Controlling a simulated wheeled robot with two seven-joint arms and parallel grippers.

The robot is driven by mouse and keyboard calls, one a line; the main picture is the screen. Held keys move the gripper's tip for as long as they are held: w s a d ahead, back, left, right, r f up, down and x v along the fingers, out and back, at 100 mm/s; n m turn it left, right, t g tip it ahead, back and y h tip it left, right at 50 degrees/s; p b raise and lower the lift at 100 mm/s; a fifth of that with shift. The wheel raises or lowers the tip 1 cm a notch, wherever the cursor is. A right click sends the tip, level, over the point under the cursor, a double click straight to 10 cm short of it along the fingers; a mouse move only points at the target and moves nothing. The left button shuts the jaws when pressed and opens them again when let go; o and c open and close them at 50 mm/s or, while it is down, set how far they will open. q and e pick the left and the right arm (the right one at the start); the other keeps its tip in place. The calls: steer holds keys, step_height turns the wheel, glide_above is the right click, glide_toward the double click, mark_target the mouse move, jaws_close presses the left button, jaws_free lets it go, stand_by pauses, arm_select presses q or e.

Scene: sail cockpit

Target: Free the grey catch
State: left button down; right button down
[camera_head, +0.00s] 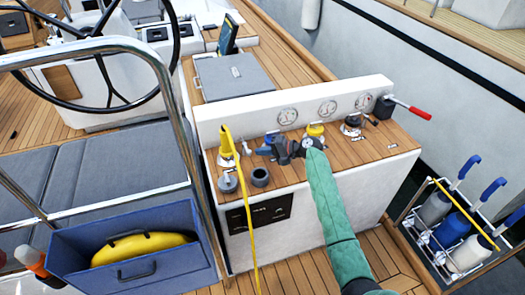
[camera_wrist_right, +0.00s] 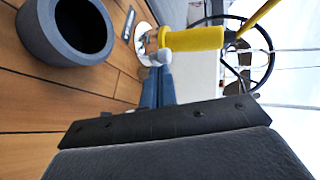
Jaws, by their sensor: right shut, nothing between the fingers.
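No part is plainly the grey catch. The likeliest is a small grey metal piece (camera_wrist_right: 128,22) on the teak top in the right wrist view, beside a white-based fitting with a yellow handle (camera_wrist_right: 190,38). In the head view, the yellow-topped fitting (camera_head: 227,140) has a yellow rope hanging from it. My right gripper (camera_head: 264,150) reaches left over the console, near this fitting. It is shut and empty; its blue fingertips (camera_wrist_right: 157,72) point at the fitting's base. I cannot tell whether they touch. My left gripper is out of view.
A dark grey open ring (camera_head: 260,177) and a grey knob (camera_head: 228,184) stand at the console's front edge. Behind my gripper are a yellow fitting (camera_head: 316,130), a dark winch (camera_head: 352,125) and a red-handled lever (camera_head: 418,112). A steel rail (camera_head: 175,95) rises at left.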

steer(key=shift+s, duration=0.1)
steer(key=shift+s+a+m+t+p, duration=0.3)
steer(key=shift+m+t+p, duration=0.1)
steer(key=shift+t+p, duration=0.15)
steer(key=shift+s+a, duration=0.1)
steer(key=shift+a, duration=0.1)
steer(key=shift+s+a, duration=0.25)
steer(key=shift+a, duration=0.1)
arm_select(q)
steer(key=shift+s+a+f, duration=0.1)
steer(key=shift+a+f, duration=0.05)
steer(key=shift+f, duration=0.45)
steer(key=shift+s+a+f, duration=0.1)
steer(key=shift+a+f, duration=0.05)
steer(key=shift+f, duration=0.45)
arm_select(e)
steer(key=shift+w+d, duration=0.1)
steer(key=shift+w+d+b, duration=0.3)
steer(key=shift+w+d, duration=0.15)
steer(key=shift+w, duration=0.05)
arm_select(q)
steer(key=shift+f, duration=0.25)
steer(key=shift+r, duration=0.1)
